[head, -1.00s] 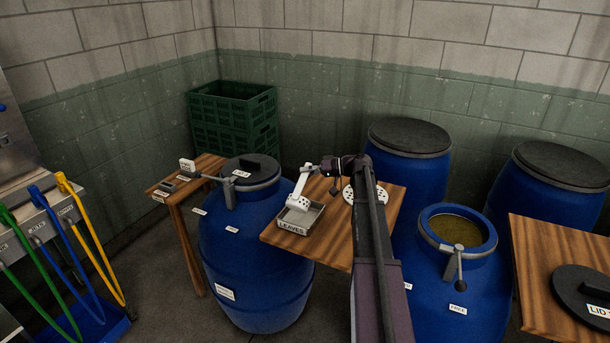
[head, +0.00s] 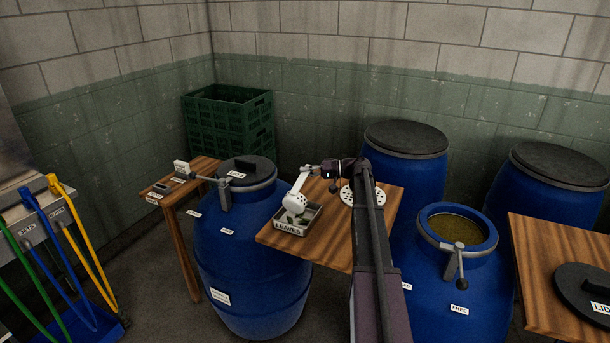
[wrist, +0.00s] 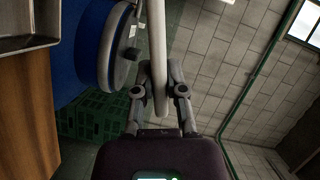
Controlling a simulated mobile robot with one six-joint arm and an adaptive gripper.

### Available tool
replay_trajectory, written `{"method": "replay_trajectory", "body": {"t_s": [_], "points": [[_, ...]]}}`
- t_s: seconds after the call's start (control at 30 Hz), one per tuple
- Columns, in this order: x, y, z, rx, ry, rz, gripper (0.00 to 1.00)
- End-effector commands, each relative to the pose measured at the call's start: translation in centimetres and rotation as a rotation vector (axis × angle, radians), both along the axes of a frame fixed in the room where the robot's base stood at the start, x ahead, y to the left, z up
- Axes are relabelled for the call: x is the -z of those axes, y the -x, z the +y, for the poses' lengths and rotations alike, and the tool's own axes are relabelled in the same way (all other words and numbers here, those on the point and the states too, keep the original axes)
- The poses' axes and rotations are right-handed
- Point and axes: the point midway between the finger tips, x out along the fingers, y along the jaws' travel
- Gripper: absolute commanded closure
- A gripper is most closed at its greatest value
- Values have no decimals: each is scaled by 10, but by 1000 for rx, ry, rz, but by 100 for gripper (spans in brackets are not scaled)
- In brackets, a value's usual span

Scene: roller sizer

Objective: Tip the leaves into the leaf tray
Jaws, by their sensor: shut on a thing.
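The grey leaf tray (head: 314,217), labelled LEAVES, sits on the left end of a wooden table. Green leaves (head: 301,218) lie in it. My gripper (head: 312,169) is shut on the white handle of a perforated skimmer (head: 295,202), whose head is tilted steeply down at the tray's back left. I cannot tell whether the head touches the tray. In the wrist view the fingers (wrist: 160,100) close on the white handle (wrist: 158,45), and the tray's metal rim (wrist: 45,42) shows at top left. The side of the skimmer head away from the camera is hidden.
A white perforated disc (head: 349,196) is on the table, partly behind my arm. A closed blue barrel (head: 250,255) stands left and an open barrel of brownish liquid (head: 455,230) right. Green crates (head: 228,120) are stacked behind. A loose lid (head: 585,290) lies far right.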

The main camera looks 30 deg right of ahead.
Motion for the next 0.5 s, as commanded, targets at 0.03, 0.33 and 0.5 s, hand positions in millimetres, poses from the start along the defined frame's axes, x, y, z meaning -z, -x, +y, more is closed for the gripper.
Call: {"method": "replay_trajectory", "body": {"t_s": [0.03,0.33,0.5], "points": [[3,-1,-1,-1,-8,5,100],[10,-4,-5,0,-55,42,100],[13,-6,-7,0,-82,62,100]]}}
